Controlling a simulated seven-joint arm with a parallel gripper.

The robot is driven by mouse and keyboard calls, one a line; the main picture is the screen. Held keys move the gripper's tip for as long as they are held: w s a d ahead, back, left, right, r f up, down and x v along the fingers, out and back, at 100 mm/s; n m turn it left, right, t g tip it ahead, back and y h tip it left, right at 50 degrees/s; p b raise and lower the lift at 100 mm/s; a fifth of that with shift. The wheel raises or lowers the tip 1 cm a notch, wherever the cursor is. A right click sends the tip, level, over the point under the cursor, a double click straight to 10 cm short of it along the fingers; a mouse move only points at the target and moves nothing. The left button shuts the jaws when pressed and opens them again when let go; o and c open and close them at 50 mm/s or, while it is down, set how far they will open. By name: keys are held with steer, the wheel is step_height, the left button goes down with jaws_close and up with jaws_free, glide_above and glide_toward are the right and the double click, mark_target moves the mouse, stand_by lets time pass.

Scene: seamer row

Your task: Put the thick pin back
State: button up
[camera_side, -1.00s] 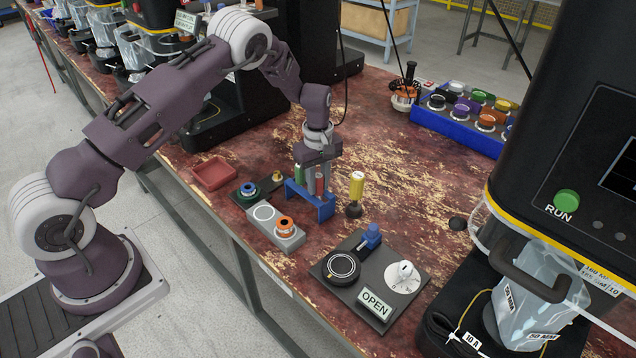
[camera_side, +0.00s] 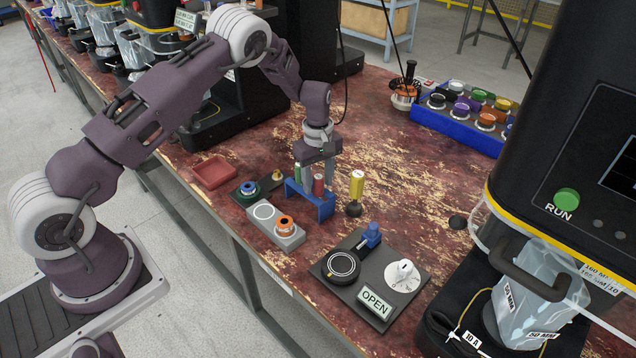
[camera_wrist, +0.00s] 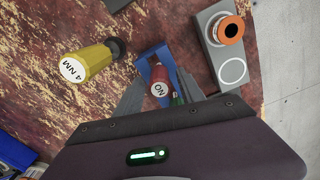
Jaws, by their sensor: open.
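A blue rack (camera_side: 322,208) stands on the table and also shows in the wrist view (camera_wrist: 149,57). A red-handled pin (camera_side: 318,184) stands upright in it; its cap reads "NO" in the wrist view (camera_wrist: 160,90). A green-handled pin (camera_side: 297,174) stands beside it, mostly hidden in the wrist view (camera_wrist: 177,98). My gripper (camera_side: 319,180) is over the rack with its jaws open, a finger on each side of the red pin and clear of it in the wrist view (camera_wrist: 165,80). The pin shafts are hidden by the rack. I cannot tell which pin is thicker.
A yellow "4 NM" driver (camera_side: 356,186) stands close right of the rack. A grey block (camera_side: 290,240) with an orange spool is in front. A dark plate (camera_side: 410,293) with an OPEN sign lies right. A red tray (camera_side: 213,172) sits left.

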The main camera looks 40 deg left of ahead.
steer(key=s+d+r+m+t, duration=0.1)
steer(key=s+r, duration=0.1)
steer(key=r, duration=0.9)
steer(key=s+d+r+m, duration=0.1)
steer(key=s+r, duration=0.1)
steer(key=r, duration=0.9)
steer(key=s+d+r+m+t+h, duration=0.15)
steer(key=s+d+r+m, duration=0.3)
steer(key=s+r, duration=0.6)
steer(key=s+d+m+t+y, duration=0.1)
steer(key=s+m+t, duration=0.2)
steer(key=s+m, duration=0.5)
steer(key=s, duration=1.2)
steer(key=shift+s+d+f, duration=0.15)
steer(key=shift+s+d, duration=0.1)
steer(key=shift+d, duration=0.15)
